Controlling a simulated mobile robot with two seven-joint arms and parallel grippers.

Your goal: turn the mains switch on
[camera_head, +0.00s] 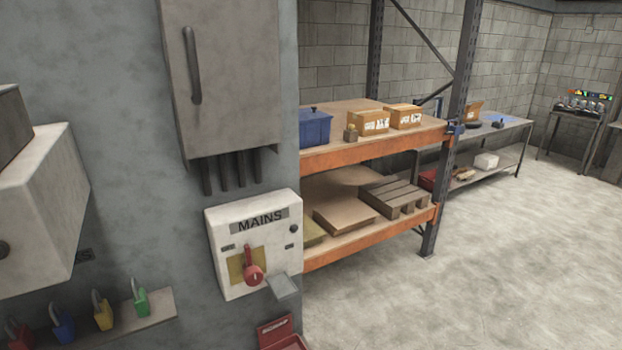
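The mains switch box (223,219) is a pale box on the grey wall, left of centre in the head view, with a dark "MAINS" label across its top. Its red rotary handle (253,272) sits on a yellow plate (236,270), with the lever part pointing up. Small labels flank the handle, but they are too small to read. A small grey flap or plate (283,287) sticks out at the box's lower right corner. Neither of my grippers shows in the view.
A grey cabinet (235,85) hangs above the switch, and a white box (40,215) juts out at left. Several coloured padlocks, one green (141,299), are on a ledge (165,304) below. A red box (275,332) is under the switch. Shelving (375,145) stands right; open floor (480,270) lies beyond.

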